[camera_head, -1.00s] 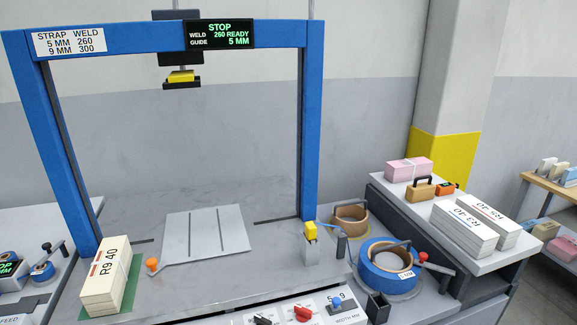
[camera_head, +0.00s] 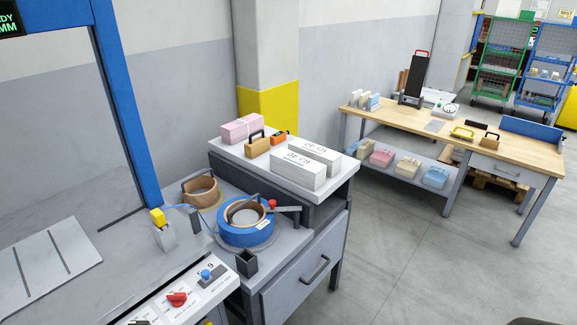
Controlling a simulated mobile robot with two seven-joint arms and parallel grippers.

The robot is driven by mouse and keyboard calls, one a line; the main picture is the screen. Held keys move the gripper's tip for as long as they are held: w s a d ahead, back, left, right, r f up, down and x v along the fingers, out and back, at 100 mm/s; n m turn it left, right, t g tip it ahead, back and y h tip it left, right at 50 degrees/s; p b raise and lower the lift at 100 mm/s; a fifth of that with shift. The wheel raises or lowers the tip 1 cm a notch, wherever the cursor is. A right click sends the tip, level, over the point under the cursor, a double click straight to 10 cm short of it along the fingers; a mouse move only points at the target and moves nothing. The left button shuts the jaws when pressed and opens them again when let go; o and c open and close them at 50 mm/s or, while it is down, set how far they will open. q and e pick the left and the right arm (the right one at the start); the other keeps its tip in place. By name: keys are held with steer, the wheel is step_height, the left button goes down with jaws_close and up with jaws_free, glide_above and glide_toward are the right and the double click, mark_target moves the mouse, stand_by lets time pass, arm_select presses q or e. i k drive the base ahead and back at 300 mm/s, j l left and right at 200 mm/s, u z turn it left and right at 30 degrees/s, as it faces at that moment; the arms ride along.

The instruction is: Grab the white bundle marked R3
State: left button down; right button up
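Two white bundles lie side by side on the grey raised shelf (camera_head: 342,182) right of the strapping machine. The nearer bundle (camera_head: 296,173) carries upside-down lettering too small to read now; in the earlier frame it reads R3 40. The farther white bundle (camera_head: 327,156) lies just behind it, and its mark read R5 40 earlier. Neither of my grippers is in view, and nothing is holding the bundles.
A pink bundle (camera_head: 241,129), a tan weight with a handle (camera_head: 257,145) and an orange device (camera_head: 279,139) share the shelf. Strap reels (camera_head: 246,222) stand in front. A wooden workbench (camera_head: 470,140) is at right, with open floor (camera_head: 400,265) between.

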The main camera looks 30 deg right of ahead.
mark_target(311, 174)
steer(key=i+l+u, duration=0.1)
steer(key=l+u, duration=0.25)
steer(key=l, duration=0.7)
steer(key=l+u, duration=0.35)
steer(key=l, duration=0.75)
